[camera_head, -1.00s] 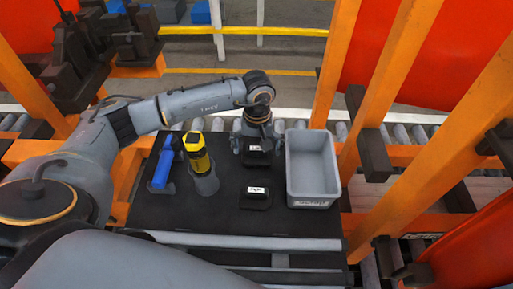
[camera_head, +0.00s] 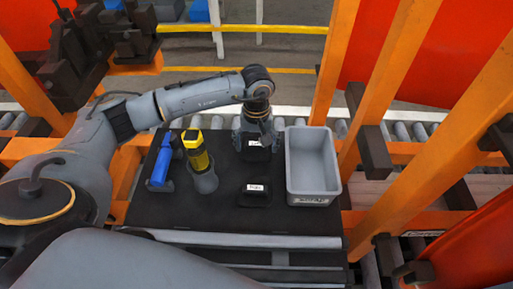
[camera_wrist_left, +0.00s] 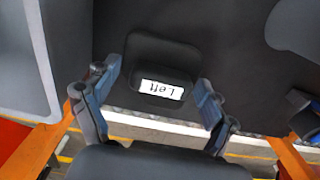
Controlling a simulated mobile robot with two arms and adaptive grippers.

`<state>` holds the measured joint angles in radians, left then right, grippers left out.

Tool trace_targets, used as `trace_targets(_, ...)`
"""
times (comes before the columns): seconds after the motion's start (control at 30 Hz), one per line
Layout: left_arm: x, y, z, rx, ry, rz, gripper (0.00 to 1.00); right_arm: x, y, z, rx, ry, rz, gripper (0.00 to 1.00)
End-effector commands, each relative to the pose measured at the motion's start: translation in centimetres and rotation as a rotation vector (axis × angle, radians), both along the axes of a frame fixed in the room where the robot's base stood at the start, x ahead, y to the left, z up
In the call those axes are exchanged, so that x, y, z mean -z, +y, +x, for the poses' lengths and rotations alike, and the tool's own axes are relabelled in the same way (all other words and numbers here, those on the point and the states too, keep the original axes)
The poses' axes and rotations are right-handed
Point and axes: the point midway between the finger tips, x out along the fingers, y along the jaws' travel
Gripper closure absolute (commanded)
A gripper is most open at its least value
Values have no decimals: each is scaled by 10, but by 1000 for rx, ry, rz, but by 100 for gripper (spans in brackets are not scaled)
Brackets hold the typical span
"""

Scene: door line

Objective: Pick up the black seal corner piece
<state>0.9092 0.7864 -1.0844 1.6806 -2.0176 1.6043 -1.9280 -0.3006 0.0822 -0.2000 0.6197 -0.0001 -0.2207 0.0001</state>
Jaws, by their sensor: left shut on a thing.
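My left gripper (camera_head: 258,138) is at the far middle of the black work surface, pointing down. It is shut on a black seal corner piece (camera_head: 256,154) with a white label. In the left wrist view this piece (camera_wrist_left: 160,60) lies between the two fingers (camera_wrist_left: 157,98), and its label reads "Left". I cannot tell whether it is clear of the surface. A second black labelled piece (camera_head: 254,198) lies on the surface nearer to me, apart from the gripper. My right gripper is not in view.
A grey open bin (camera_head: 313,198) stands close to the right of the pieces and looks empty. A yellow-and-black tool (camera_head: 196,150) in a grey holder and a blue tool (camera_head: 161,160) stand to the left. Orange posts (camera_head: 385,75) rise on the right.

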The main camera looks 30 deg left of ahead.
Motion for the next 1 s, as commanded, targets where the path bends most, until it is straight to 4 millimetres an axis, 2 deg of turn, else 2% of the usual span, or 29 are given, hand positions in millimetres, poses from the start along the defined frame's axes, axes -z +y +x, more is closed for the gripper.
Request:
trace_targets(0.17,-21,-2,1,3,-10,-2,49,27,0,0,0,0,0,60)
trace_targets(0.47,-82,-45,-29,8,-10,-1,49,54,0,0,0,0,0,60)
trace_targets(0.7,-103,-89,-59,8,-6,-2,49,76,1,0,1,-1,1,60)
trace_targets(1.0,-120,-114,-77,2,-4,-1,49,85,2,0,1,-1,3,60)
